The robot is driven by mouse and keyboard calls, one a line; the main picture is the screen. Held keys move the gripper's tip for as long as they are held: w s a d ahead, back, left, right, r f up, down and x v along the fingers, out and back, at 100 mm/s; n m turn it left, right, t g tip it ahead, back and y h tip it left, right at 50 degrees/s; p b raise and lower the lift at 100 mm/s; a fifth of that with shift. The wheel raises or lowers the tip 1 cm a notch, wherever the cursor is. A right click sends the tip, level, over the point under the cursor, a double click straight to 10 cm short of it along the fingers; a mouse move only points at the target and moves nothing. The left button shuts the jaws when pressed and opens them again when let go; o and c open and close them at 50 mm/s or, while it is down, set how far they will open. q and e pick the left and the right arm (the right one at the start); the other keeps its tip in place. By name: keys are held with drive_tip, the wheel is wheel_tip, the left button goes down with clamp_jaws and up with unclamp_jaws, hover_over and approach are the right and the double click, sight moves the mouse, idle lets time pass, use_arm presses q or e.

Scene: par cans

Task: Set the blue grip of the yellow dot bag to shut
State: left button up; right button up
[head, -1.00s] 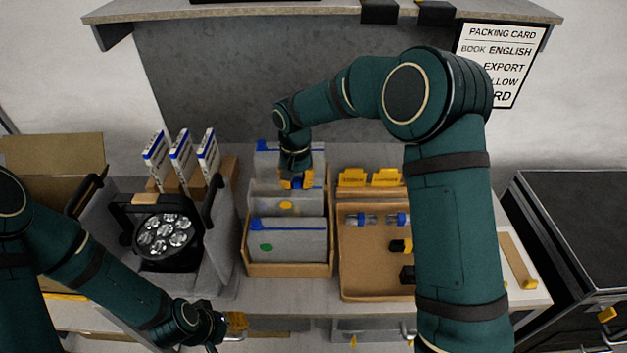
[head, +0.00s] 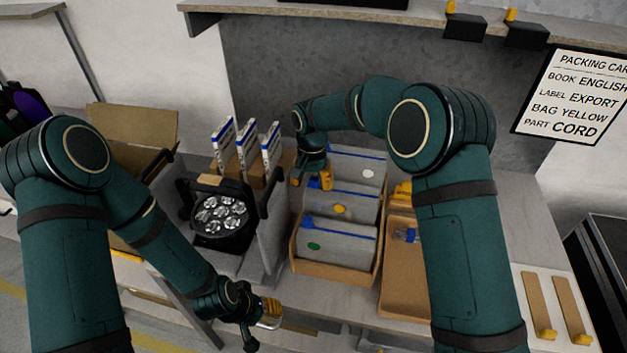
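The yellow dot bag (head: 354,207) is the middle of three grey bags standing in a cardboard bin. A blue strip runs along its top edge; its blue grip cannot be picked out clearly now, near or behind my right fingers. My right gripper (head: 312,179) is at the left end of that bag's top edge. Its yellow fingertips stand apart and I see nothing held between them. My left gripper (head: 267,309) is low in front of the bench, away from the bags; its finger opening cannot be made out.
A green dot bag (head: 338,244) stands in front and a white dot bag (head: 358,166) behind. The bin (head: 333,274) has a black lamp (head: 224,216) to its left and a cardboard tray (head: 404,304) to its right, partly behind my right arm.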

sight(312, 178)
drive_tip(key=shift+d+r, duration=0.1)
wheel_tip(312, 178, up, 12)
idle(0.5)
use_arm(q)
drive_tip(key=shift+s, duration=0.1)
idle(0.4)
